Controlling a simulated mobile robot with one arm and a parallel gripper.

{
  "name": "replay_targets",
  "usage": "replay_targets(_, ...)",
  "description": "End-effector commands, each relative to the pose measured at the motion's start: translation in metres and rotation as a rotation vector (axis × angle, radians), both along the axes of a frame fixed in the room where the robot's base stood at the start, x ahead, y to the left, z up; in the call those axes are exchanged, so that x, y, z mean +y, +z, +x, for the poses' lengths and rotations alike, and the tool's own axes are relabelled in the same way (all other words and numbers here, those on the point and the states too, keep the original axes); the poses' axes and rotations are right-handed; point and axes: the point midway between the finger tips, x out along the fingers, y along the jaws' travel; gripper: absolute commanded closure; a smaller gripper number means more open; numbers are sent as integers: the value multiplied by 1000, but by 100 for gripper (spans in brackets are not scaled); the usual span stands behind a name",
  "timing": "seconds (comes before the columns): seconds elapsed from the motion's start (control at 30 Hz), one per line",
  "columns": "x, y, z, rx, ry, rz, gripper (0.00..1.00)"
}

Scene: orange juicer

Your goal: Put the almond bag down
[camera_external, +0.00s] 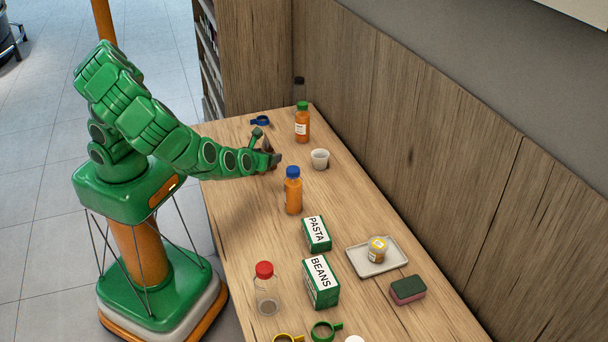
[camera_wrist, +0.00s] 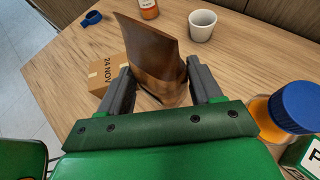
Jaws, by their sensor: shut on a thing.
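The almond bag (camera_wrist: 152,58) is a brown pouch in the wrist view, upright and slightly tilted between the fingers. My gripper (camera_wrist: 155,88) is shut on its lower part. In the external view my gripper (camera_external: 272,156) is over the far part of the wooden table (camera_external: 240,230), and the bag (camera_external: 267,146) is mostly hidden behind it. I cannot tell whether the bag's bottom touches the table.
A cardboard box (camera_wrist: 106,72) stands just left of the bag. A white cup (camera_external: 320,158), a blue-capped orange bottle (camera_external: 293,194) and a green-capped bottle (camera_external: 302,124) stand close by. A blue ring (camera_external: 260,121) lies behind. The table's left part is clear.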

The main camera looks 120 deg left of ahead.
Motion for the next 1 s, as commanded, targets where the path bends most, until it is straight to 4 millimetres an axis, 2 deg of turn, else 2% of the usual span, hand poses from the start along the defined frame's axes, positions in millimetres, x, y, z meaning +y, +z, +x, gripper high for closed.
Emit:
replay_targets(0.23, 0, 7, 0, -1, 0, 0, 67)
replay_targets(0.37, 0, 18, 0, -2, 1, 1, 67)
replay_targets(0.8, 0, 88, 0, -7, 2, -2, 67)
replay_targets(1.0, 0, 113, 1, -4, 0, 0, 67)
